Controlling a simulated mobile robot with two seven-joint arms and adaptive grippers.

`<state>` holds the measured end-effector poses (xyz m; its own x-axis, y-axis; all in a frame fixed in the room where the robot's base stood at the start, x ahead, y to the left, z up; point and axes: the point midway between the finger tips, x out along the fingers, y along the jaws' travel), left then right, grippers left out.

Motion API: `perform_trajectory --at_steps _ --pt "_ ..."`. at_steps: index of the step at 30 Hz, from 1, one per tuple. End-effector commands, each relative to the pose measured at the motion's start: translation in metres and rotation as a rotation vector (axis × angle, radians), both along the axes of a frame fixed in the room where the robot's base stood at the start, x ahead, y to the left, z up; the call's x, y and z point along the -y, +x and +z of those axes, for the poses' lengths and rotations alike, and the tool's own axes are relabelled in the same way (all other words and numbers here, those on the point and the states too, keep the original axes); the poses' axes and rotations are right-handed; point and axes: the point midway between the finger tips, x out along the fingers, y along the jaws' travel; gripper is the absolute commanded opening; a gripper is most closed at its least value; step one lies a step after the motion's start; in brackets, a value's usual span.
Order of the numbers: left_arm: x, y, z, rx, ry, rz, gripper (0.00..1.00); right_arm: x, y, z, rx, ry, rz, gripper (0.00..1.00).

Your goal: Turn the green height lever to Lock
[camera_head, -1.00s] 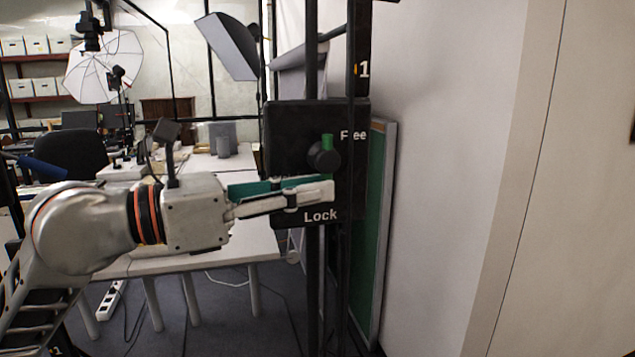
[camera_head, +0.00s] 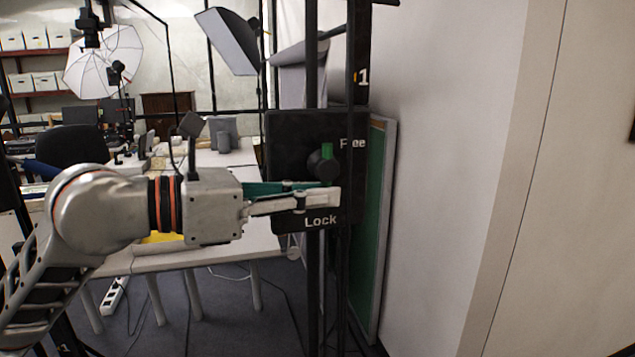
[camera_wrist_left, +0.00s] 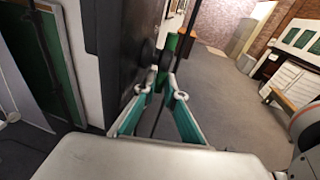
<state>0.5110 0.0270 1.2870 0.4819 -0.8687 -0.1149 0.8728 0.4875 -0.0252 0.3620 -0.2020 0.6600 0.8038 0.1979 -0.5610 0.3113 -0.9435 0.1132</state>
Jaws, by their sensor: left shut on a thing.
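The green height lever (camera_head: 327,151) sits on a dark round knob on a black panel (camera_head: 290,138). Its green part points up, beside the word Free; the word Lock is at the panel's bottom. My left gripper (camera_head: 333,193) reaches in from the left, its fingers close together just below the knob. In the left wrist view the green lever (camera_wrist_left: 172,42) stands just beyond the meeting fingertips (camera_wrist_left: 165,80). My left gripper is shut on the lever, though the contact itself is partly hidden. My right gripper is not in view.
Black vertical posts (camera_head: 312,75) run beside and in front of the panel. A green-faced board (camera_head: 372,240) leans against the wall at right. A white table (camera_head: 190,258) with equipment stands behind my left arm. Cables and a power strip lie on the floor.

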Motion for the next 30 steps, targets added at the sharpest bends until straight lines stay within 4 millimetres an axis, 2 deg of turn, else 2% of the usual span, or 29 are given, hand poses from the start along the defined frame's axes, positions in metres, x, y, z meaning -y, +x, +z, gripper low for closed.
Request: perform_trajectory --at_steps 1,7,18,19,20,30 --pt "-0.001 -0.002 0.008 -0.009 0.033 -0.001 0.00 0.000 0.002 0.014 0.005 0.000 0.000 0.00" --pt "-0.004 -0.003 0.006 -0.042 0.125 -0.002 0.00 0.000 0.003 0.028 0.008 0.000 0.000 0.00" --pt "-0.005 -0.003 0.002 -0.050 0.144 -0.003 0.00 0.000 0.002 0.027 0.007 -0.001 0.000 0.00" --pt "-0.005 -0.003 0.002 -0.050 0.144 -0.003 0.15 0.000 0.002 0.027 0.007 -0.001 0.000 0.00" --pt "-0.005 -0.003 0.002 -0.050 0.144 -0.003 0.17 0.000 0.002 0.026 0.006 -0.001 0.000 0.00" --pt "-0.007 -0.003 0.003 -0.049 0.142 -0.001 0.17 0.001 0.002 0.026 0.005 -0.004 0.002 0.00"
